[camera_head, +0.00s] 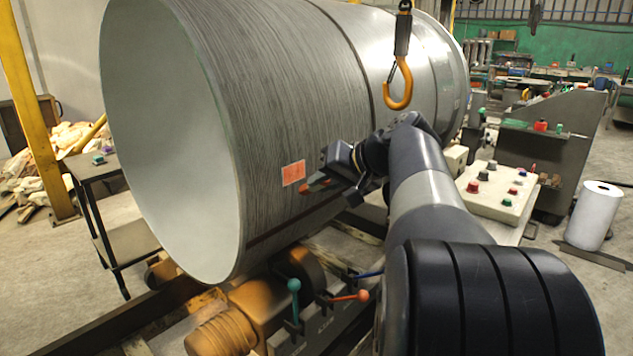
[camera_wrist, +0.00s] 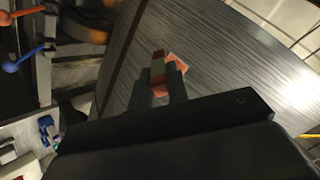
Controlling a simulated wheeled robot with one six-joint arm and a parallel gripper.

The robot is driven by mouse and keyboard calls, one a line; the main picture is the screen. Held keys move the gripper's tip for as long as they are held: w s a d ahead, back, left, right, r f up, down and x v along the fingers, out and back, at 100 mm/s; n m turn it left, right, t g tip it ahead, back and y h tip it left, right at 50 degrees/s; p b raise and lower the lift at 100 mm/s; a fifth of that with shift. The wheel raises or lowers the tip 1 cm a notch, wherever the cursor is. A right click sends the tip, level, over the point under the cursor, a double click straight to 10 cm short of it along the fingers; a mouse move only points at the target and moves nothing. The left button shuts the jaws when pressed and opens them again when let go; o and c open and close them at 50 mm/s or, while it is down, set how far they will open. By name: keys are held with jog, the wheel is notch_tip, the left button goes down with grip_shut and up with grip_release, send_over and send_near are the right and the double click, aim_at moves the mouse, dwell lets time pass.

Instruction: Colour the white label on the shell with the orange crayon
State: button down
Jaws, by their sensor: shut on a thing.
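The label (camera_head: 293,173) on the shell's side looks mostly orange, with paler traces near its edges, so little white shows. The large grey metal shell (camera_head: 300,80) lies on its side with its open end to the left. My gripper (camera_head: 318,186) is shut on the orange crayon (camera_head: 304,189), just right of and below the label. In the wrist view the crayon (camera_wrist: 158,68) sits between the fingertips and hides part of the label (camera_wrist: 178,62). Whether the crayon's tip touches the shell cannot be told.
An orange hook (camera_head: 400,85) hangs above my arm in front of the shell. Below are orange rollers (camera_head: 230,320) and levers with teal (camera_head: 293,285) and orange knobs. A control panel (camera_head: 498,192) stands at the right, and a dark side table (camera_head: 92,165) at the left.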

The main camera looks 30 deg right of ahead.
dwell(0.3)
jog(key=s, duration=0.1)
jog(key=s+d, duration=0.1)
jog(key=shift+s+b, duration=0.3)
jog(key=shift+s, duration=0.1)
